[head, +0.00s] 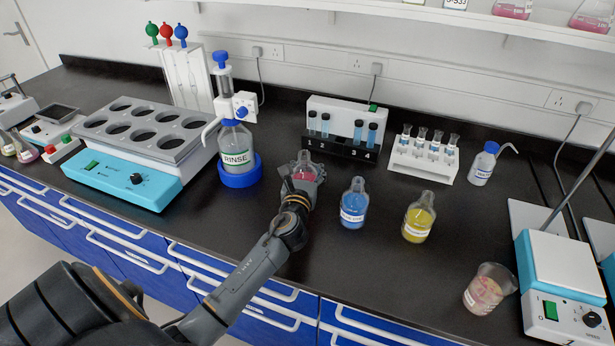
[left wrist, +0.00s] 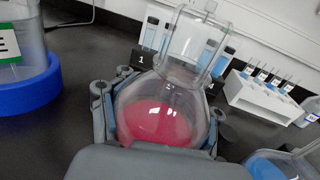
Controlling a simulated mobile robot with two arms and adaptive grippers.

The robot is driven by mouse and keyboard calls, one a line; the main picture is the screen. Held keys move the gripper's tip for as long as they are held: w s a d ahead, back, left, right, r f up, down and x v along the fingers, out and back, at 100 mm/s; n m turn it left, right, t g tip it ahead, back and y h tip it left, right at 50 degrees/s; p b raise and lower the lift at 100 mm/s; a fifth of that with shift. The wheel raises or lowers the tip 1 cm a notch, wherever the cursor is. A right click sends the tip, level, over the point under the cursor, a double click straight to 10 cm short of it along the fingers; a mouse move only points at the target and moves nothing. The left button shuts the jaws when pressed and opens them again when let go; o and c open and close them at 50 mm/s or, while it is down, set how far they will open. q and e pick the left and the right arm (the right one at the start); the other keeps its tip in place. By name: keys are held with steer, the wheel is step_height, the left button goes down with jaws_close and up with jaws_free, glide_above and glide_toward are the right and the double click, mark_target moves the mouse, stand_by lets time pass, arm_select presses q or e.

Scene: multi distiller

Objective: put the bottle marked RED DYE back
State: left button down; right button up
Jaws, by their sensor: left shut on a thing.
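A clear glass bottle (head: 304,172) with red liquid is in my left gripper (head: 302,181), near the back middle of the bench in the head view. In the left wrist view the red bottle (left wrist: 165,112) stands between the two fingers of my left gripper (left wrist: 158,120), which is shut on it. Its label is hidden, and I cannot tell whether its base touches the bench. A bottle with blue liquid (head: 353,205) and a bottle with yellow liquid (head: 418,218) stand to its right. My right gripper is not in view.
The RINSE bottle (head: 236,145) in its blue holder stands close on the left. Behind are a numbered vial rack (head: 341,147) and a white rack (head: 423,166). A beaker (head: 488,290) and a hot plate (head: 562,272) stand at right. The bench front-middle is clear.

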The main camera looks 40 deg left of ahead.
arm_select(q)
steer(key=shift+w+f+b, duration=0.2)
steer(key=shift+f+b, duration=0.35)
steer(key=shift+f, duration=1.15)
steer(key=shift+a, duration=0.1)
steer(key=shift+f, duration=0.2)
steer(key=shift+c, duration=1.6)
jaws_free()
steer(key=shift+s, duration=0.1)
